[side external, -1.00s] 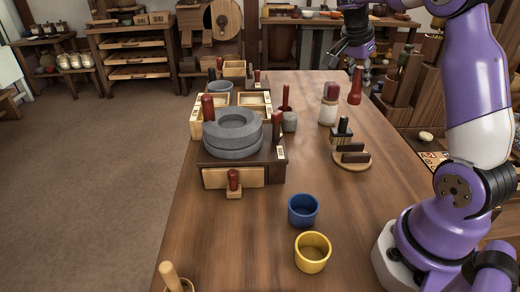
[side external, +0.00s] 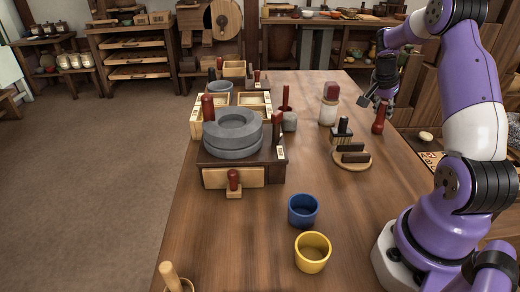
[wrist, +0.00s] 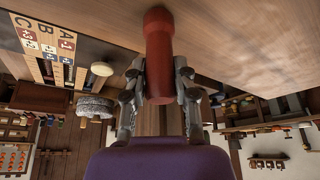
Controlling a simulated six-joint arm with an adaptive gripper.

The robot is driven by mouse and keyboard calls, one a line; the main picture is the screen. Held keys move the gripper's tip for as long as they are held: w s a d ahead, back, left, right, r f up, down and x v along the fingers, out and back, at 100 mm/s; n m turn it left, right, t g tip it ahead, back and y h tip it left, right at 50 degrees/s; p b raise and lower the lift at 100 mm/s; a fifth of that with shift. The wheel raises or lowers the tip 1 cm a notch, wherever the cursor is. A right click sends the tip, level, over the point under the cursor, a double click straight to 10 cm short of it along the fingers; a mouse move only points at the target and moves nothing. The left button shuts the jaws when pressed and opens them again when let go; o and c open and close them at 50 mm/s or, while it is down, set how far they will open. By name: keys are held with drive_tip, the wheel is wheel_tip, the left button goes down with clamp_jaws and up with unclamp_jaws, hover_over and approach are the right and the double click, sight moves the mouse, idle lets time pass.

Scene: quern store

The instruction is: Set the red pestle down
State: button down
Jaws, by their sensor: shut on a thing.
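The red pestle (side external: 379,119) is upright below my gripper (side external: 376,104), near the right edge of the wooden table (side external: 330,225) in the side view. My gripper is shut on the pestle's upper part. In the wrist view the pestle (wrist: 158,50) stands between the two fingers (wrist: 160,85), its wide end toward the wood surface. The pestle's lower end is at or very near the tabletop; I cannot tell whether it touches.
A dark-topped stamp (side external: 342,130) and a round wooden stand (side external: 352,160) are left of the pestle. Blue (side external: 303,211) and yellow (side external: 312,252) cups are nearer. The table's right edge is close.

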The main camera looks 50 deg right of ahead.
drive_tip(key=shift+f, duration=0.15)
drive_tip(key=c, duration=0.6)
unclamp_jaws()
drive_tip(key=shift+c, duration=0.2)
drive_tip(key=s+v, duration=0.1)
drive_tip(key=v, duration=1.1)
drive_tip(key=w+a+r+n+t, duration=0.25)
drive_tip(key=w+a+n, duration=0.2)
drive_tip(key=a, duration=0.45)
drive_tip(key=s+a+n+t+y, duration=0.2)
drive_tip(key=a+n, duration=0.5)
drive_tip(key=a, duration=0.4)
drive_tip(key=s+a+f+n+t+y, duration=0.1)
drive_tip(key=s+a+n, duration=0.3)
drive_tip(key=a+n, duration=0.4)
drive_tip(key=a+t+y, duration=0.1)
drive_tip(key=a, duration=0.3)
drive_tip(key=shift+s+a+f+y, duration=0.15)
drive_tip(key=shift+s+a+y, duration=0.05)
drive_tip(key=shift+y, duration=0.1)
